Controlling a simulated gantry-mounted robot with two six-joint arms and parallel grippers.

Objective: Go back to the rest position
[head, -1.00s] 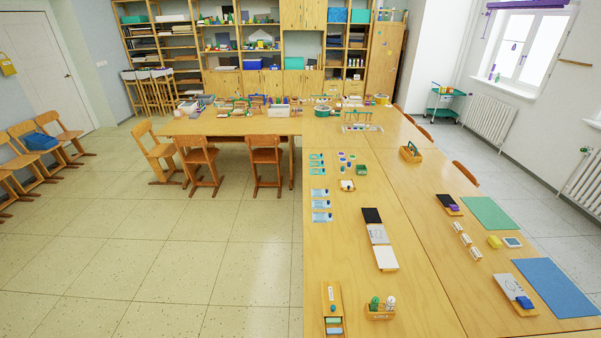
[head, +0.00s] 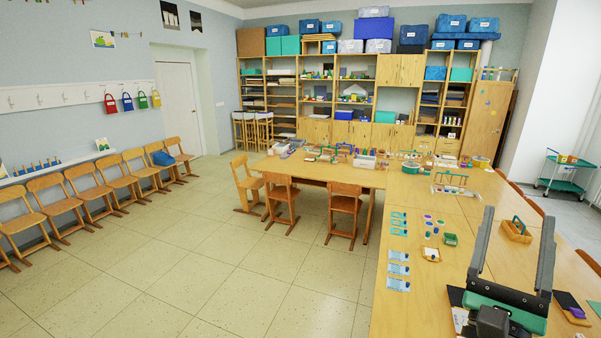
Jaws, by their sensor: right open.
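My right gripper (head: 517,212) is in the lower right of the head view, in front of the long wooden table (head: 408,312). Its two dark grey fingers point up the picture and stand wide apart. Only bare table and some items beyond show between them, so it is open and empty. Its body hides part of the tabletop and a dark card and a white card there. My left gripper is not in view.
Chairs (head: 84,200) line the left wall. Shelves (head: 313,90) stand at the back. The tiled floor (head: 220,270) at left is clear.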

